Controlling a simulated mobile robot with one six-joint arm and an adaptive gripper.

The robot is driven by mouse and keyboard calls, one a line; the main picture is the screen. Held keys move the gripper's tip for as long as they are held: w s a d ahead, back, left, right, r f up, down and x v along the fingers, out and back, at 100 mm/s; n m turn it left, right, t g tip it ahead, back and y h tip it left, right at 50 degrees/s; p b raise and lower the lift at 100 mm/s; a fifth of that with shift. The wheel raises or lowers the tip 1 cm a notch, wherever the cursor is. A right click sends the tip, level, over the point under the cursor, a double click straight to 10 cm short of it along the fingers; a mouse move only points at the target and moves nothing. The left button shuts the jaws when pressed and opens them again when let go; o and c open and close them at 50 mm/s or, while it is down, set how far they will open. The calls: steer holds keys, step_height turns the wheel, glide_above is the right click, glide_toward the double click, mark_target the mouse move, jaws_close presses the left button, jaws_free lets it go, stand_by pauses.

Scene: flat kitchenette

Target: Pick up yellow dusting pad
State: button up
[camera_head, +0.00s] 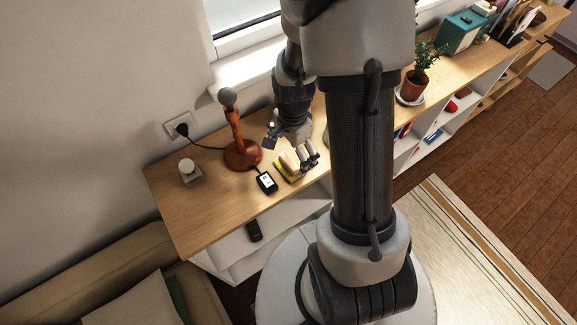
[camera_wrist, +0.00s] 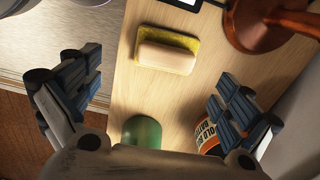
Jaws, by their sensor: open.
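The yellow dusting pad (camera_wrist: 188,66) lies flat on the wooden shelf top, with a pale beige block (camera_wrist: 166,56) on its upper side. In the head view the pad (camera_head: 281,172) is just below my gripper (camera_head: 291,146), partly hidden by a finger. My gripper (camera_wrist: 155,88) is open and empty in the wrist view, its two fingers wide apart. The pad shows beyond the fingertips, between their lines, and appears apart from both fingers.
A red-brown stand (camera_head: 240,154) and a black device with a lit screen (camera_head: 267,182) are close to the pad. A green cylinder (camera_wrist: 142,131) and an orange-labelled can (camera_wrist: 206,135) stand near my fingers. A potted plant (camera_head: 417,85) is further right.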

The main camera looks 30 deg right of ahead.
mark_target(289, 161)
steer(key=f, duration=0.2)
steer(key=f+b, duration=0.1)
steer(key=f, duration=0.1)
steer(key=f+b, duration=0.1)
steer(key=f, duration=0.1)
steer(key=shift+w+a+f, duration=0.2)
steer(key=shift+w+f, duration=0.15)
steer(key=shift+w, duration=0.05)
steer(key=shift+r, duration=0.1)
steer(key=shift+c, duration=0.5)
steer(key=c, duration=1)
steer(key=shift+c, duration=0.2)
step_height(289, 161, up, 20)
steer(key=p, duration=0.6)
